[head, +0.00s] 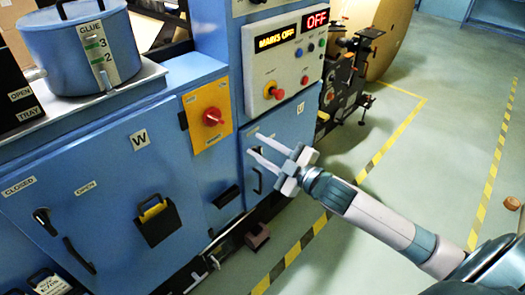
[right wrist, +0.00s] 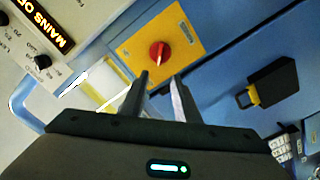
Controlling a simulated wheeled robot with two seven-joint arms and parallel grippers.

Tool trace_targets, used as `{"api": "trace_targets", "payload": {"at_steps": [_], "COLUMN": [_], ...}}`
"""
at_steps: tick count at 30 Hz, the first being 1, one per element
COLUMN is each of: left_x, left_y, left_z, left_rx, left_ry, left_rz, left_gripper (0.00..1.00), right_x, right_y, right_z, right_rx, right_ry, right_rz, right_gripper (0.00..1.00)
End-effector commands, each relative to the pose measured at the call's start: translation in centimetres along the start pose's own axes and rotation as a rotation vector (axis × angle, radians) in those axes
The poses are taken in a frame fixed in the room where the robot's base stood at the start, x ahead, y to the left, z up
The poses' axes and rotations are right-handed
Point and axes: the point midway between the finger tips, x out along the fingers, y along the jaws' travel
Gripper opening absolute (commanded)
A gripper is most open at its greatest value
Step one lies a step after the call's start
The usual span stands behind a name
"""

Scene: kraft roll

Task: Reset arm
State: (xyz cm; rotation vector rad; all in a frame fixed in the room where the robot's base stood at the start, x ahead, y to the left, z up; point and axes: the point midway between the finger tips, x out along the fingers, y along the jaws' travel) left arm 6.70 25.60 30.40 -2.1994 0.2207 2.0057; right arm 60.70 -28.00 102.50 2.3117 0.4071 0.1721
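My right gripper (head: 263,150) reaches in from the lower right in the head view. Its two light fingers are apart with nothing between them, in front of the blue cabinet. In the right wrist view its fingers (right wrist: 161,95) are also apart and empty. The red rotary switch (head: 212,116) on its yellow plate lies just beyond the fingertips in the wrist view (right wrist: 159,52); the fingers look apart from it. My left gripper is not in view.
A control panel (head: 284,60) reads "MAINS OFF" and "OFF". A blue glue pot (head: 75,50) stands on the cabinet (head: 90,185) at left. A black padlock-like box (head: 157,220) hangs on the cabinet door. Open floor (head: 445,130) with yellow-black lines lies at right.

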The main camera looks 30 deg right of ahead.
Motion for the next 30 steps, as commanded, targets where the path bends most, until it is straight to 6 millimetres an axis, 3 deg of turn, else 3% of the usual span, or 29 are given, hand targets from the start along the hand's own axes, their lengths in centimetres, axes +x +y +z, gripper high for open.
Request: {"api": "trace_targets", "payload": {"at_steps": [21,26,30], "left_x": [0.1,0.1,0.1], "left_y": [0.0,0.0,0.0], "left_z": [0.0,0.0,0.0], "left_rx": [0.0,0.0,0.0], "left_ry": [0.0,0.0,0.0], "left_rz": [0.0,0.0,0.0], "left_gripper": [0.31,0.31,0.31], "right_x": [-0.3,0.0,0.1], "right_y": [-0.2,-1.4,-4.0], "right_z": [0.5,3.5,8.9], "right_rx": [0.004,0.034,0.086], "right_ry": [-0.009,-0.063,-0.158], "right_rz": [-0.001,-0.006,-0.016], "right_gripper": [0.29,0.29,0.29]}}
